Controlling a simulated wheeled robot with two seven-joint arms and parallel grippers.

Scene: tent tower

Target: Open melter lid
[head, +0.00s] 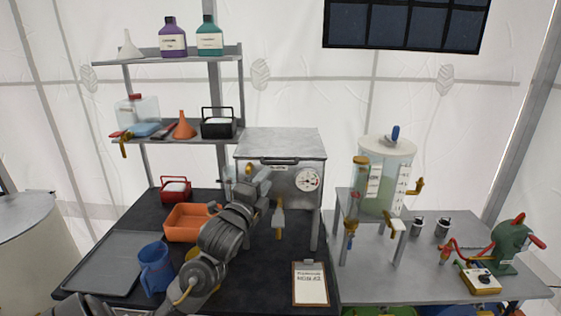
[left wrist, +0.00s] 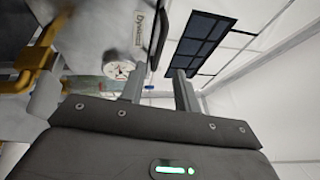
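The melter (head: 297,181) is a grey metal box with a round gauge, standing on the dark table. Its lid (head: 280,143) lies flat and closed on top, with a dark handle (head: 280,161) along the front edge. My left gripper (head: 256,175) is in front of the melter's left part, a little below the handle. In the left wrist view its two fingers (left wrist: 158,82) stand apart with nothing between them. The dark handle (left wrist: 156,42) shows just beyond the fingers, next to the label and gauge (left wrist: 118,70). My right gripper is not in view.
An orange bin (head: 187,223), blue jug (head: 156,268) and clipboard (head: 310,284) are on the dark table. A yellow-handled part (head: 279,222) hangs at the melter's front. A clear tank (head: 384,176) stands to the right. Shelves (head: 180,58) rise behind at the left.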

